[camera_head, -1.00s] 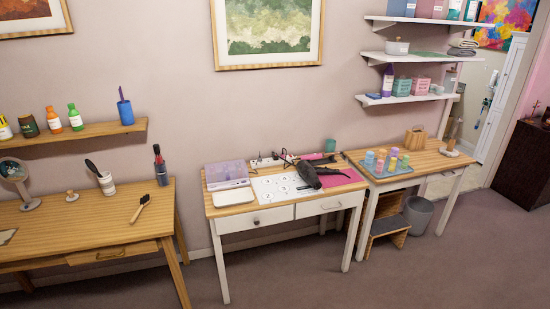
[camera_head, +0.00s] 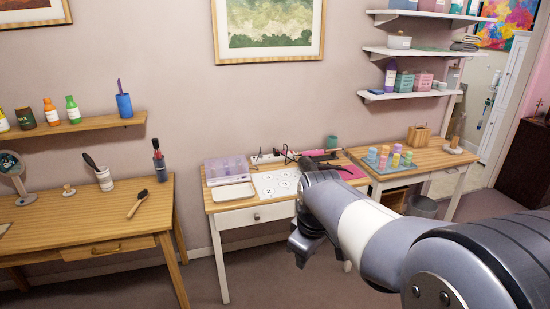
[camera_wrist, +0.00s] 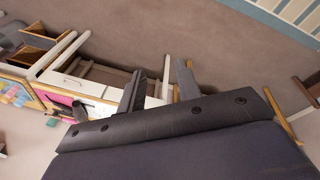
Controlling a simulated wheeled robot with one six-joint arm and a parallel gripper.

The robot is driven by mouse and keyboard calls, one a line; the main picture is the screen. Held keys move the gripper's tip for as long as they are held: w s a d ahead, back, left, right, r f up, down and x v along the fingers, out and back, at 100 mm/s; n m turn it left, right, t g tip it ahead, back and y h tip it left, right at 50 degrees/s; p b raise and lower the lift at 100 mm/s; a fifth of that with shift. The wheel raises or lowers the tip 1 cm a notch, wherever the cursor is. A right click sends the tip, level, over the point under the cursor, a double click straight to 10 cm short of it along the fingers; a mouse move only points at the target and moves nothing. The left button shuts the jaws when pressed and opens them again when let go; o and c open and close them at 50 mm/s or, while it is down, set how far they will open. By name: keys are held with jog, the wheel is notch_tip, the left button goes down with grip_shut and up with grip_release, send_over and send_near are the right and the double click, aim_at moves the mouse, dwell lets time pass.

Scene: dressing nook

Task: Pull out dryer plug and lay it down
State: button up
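A white power strip (camera_head: 266,158) lies at the back of the middle table, against the wall. A dark plug and cable (camera_head: 288,154) show at its right end; the exact seating is too small to tell. The hair dryer is mostly hidden behind my arm in the head view; a dark shape like it (camera_wrist: 88,112) shows by the pink mat in the wrist view. My gripper (camera_wrist: 160,88) has its two dark fingers apart with nothing between them. It is in front of the table, away from the plug.
The middle table (camera_head: 233,206) also holds a clear purple box (camera_head: 226,167), a white tray (camera_head: 233,192), a numbered white sheet (camera_head: 268,190) and a pink mat (camera_head: 352,173). Colored bottles (camera_head: 384,158) stand on the right table. Open floor lies in front.

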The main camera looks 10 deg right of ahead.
jog(key=w+d+f+n+g+b, duration=0.1)
jog(key=w+f+n+b, duration=0.5)
jog(key=w+f, duration=1.3)
jog(key=f+n+g, duration=0.1)
jog(key=n, duration=0.2)
jog(key=shift+w+g, duration=0.3)
jog(key=shift+w, duration=0.05)
jog(key=shift+o, duration=0.4)
jog(key=shift+w, duration=0.15)
